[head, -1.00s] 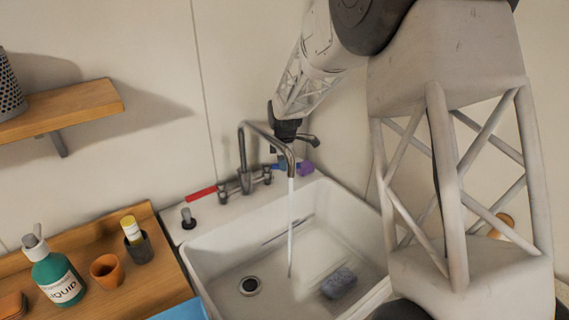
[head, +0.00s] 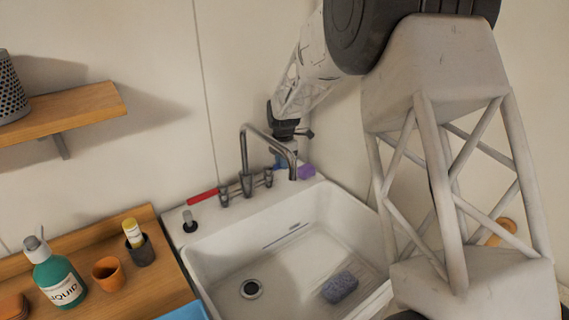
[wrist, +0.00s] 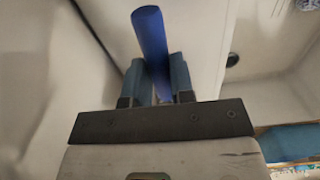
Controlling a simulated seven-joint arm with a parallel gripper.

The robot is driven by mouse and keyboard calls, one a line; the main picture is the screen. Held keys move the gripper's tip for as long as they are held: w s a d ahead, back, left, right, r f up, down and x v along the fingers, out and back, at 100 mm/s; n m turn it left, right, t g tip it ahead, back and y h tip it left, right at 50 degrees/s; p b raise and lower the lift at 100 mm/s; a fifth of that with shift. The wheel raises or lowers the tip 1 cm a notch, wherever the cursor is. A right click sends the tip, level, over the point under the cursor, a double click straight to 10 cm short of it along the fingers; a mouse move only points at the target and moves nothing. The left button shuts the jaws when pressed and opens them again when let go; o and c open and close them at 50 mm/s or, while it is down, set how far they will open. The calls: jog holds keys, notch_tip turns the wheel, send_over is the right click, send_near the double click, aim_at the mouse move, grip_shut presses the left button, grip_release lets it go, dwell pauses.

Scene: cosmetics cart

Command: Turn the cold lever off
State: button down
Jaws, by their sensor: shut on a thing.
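The cold lever (wrist: 150,35) is a blue rod in the wrist view, and my gripper (wrist: 160,82) has a finger on each side of it, shut on it. The red lever (head: 203,196) points left from the other side of the faucet. No water runs from the spout.
The white sink (head: 215,250) holds a grey-purple sponge (head: 339,287). A purple block (head: 307,172) is on the back right rim. A green soap bottle (head: 58,280) and an orange cup (head: 108,273) stand on the wooden counter (head: 150,285) at left.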

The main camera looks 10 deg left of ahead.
jog(key=shift+w+a+n, duration=0.1)
jog(key=shift+w+n, duration=0.05)
jog(key=shift+n, duration=0.15)
jog(key=c, duration=1)
grip_release()
jog(key=shift+r, duration=0.1)
jog(key=shift+r, duration=3.85)
